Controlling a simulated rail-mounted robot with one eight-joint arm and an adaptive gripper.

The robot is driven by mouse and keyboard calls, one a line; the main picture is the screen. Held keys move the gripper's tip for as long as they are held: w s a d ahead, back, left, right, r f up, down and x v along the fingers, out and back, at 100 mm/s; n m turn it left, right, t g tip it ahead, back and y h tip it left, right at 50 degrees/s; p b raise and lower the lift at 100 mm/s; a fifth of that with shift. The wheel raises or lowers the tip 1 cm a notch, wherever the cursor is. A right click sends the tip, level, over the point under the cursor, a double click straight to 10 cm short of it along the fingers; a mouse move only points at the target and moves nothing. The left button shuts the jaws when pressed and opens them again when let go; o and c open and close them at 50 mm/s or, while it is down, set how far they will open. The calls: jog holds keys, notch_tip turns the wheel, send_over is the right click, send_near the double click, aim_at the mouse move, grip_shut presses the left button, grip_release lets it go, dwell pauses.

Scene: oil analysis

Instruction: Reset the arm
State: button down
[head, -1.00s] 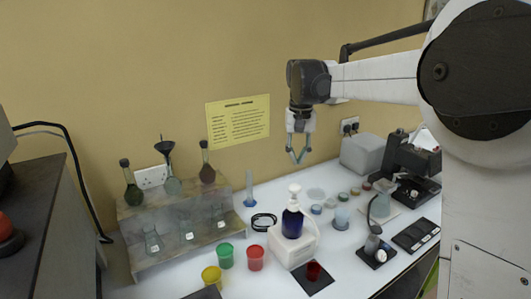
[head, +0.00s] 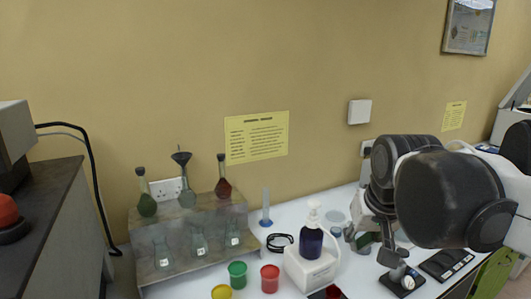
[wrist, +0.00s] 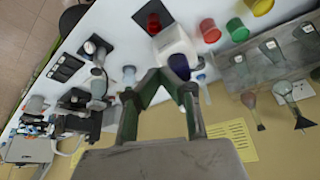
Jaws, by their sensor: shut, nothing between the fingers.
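My gripper is shut and empty in the wrist view (wrist: 159,75), its green-grey fingers brought together over the bench. In the head view my folded arm is at the right above the bench; its dark wrist joint hides part of the gripper (head: 388,243). The white bench (head: 262,240) lies below and to the left of the arm. No object is held between the fingers.
A grey rack (head: 195,235) with flasks stands at left. A white box (head: 310,268) with a dark blue pump bottle (head: 312,240) is left of the gripper. Green (head: 238,275) and red (head: 270,278) cups stand in front. A microscope (wrist: 75,112) shows in the wrist view.

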jog(key=s+d+f+t+b, duration=0.1)
jog(key=s+f+t+b, duration=0.1)
jog(key=s+f, duration=0.8)
jog(key=shift+s+f+b, duration=0.25)
jog(key=shift+f+b, duration=0.05)
jog(key=shift+b, duration=0.3)
jog(key=shift+d, duration=0.1)
dwell(1.5)
